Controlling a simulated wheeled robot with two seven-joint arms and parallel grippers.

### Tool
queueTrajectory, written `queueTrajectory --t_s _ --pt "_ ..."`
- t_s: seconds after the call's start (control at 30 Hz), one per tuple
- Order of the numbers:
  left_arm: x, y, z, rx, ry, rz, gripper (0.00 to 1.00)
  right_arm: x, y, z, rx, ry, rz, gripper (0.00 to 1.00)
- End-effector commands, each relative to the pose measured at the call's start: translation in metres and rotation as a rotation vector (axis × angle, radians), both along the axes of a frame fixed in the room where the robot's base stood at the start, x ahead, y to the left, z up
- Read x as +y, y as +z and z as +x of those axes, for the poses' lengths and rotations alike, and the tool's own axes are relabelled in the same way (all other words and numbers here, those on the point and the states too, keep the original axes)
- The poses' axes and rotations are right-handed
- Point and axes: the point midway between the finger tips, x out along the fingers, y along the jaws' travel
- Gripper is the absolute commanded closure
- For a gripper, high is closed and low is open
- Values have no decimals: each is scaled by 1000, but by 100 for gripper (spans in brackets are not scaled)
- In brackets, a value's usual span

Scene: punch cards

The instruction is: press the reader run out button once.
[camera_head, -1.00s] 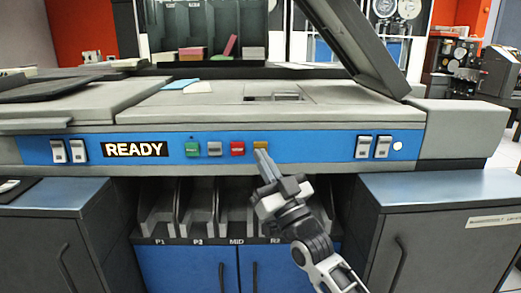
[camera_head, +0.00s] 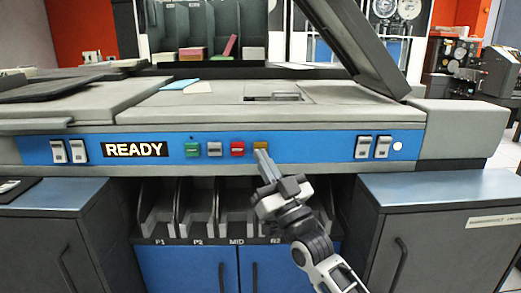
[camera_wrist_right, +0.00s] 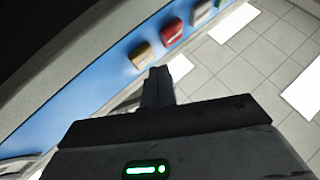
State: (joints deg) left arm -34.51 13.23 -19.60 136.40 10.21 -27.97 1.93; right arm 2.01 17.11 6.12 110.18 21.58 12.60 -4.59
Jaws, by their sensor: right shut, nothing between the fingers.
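The blue control panel (camera_head: 310,148) carries a row of green (camera_head: 192,149), grey (camera_head: 214,149), red (camera_head: 237,148) and amber (camera_head: 260,146) buttons. Their labels are too small to read, so I cannot tell which one is the reader run out button. My right gripper (camera_head: 262,156) is shut and empty, its fingertips just below the amber button. In the right wrist view the fingertips (camera_wrist_right: 158,72) are close to the amber button (camera_wrist_right: 140,55), with the red button (camera_wrist_right: 173,33) beyond. I cannot tell whether they touch it. My left gripper is out of view.
A lit READY sign (camera_head: 134,149) and white rocker switches (camera_head: 363,147) sit on the same panel. Below are card stackers (camera_head: 236,210) in an open recess. A raised grey cover (camera_head: 360,45) leans above the machine top at right.

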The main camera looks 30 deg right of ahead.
Motion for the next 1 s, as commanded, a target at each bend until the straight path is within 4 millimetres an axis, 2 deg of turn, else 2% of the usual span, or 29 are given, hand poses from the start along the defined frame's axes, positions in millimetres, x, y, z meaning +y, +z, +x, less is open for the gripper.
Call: queueTrajectory --t_s 0.57,1.0 --pt "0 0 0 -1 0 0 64 0 0 0 0 0 0 100" --pt "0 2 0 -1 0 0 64 -5 0 7 0 0 0 100"
